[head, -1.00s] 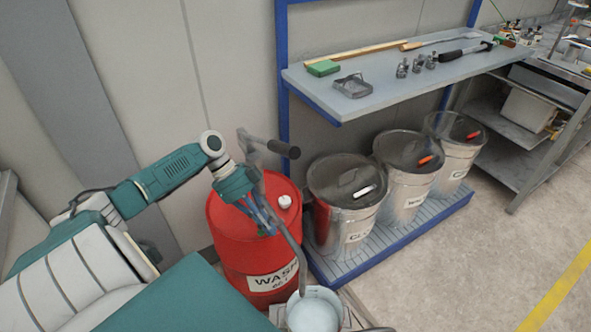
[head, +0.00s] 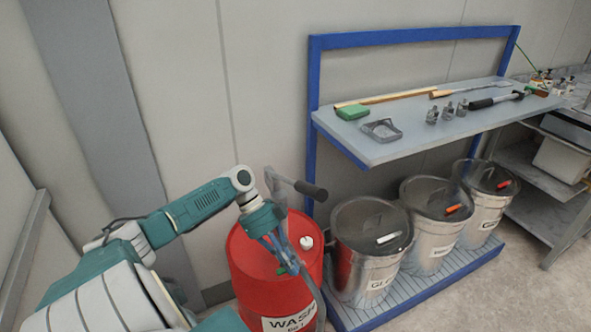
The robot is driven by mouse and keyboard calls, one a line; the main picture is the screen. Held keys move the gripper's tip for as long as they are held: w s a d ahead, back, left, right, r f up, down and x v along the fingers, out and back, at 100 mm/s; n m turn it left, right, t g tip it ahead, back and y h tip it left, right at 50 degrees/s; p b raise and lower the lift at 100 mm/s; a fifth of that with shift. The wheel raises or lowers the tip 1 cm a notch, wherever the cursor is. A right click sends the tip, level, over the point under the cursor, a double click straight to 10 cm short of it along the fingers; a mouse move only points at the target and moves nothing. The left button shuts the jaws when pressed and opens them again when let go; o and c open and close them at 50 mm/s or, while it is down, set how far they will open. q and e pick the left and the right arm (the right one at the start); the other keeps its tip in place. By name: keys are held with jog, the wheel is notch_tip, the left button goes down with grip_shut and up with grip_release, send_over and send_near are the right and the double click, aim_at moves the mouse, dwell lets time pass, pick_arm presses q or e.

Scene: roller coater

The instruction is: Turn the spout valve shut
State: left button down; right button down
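A red drum (head: 252,258) labelled WASH stands left of the blue rack. A grey pump with a black-gripped crank handle (head: 312,190) rises from its top, and its grey spout pipe (head: 318,298) curves down the drum's front. My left gripper (head: 282,256) is over the drum top, close against the pump and pipe. Its fingers point down and overlap the pump, so I cannot tell whether they are closed on anything. A small green part (head: 282,270) shows by the fingertips; I cannot tell if it is the spout valve. My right gripper is not in view.
Several lidded metal cans, one of them at the left (head: 368,268), stand on a low blue pallet (head: 420,290) right of the drum. Above them a grey shelf (head: 390,152) holds a green block (head: 352,113) and tools. A wall is close behind.

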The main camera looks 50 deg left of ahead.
pick_arm(q)
jog(key=shift+w+a+f, duration=0.1)
jog(key=shift+w+a, duration=0.1)
jog(key=shift+w, duration=0.2)
jog(key=shift+a, duration=0.15)
jog(key=shift+s+a, duration=0.1)
jog(key=shift+a, duration=0.15)
jog(key=v, duration=0.7)
jog(key=shift+s+a+b, duration=0.2)
jog(key=shift+s+b, duration=0.05)
jog(key=shift+b, duration=0.2)
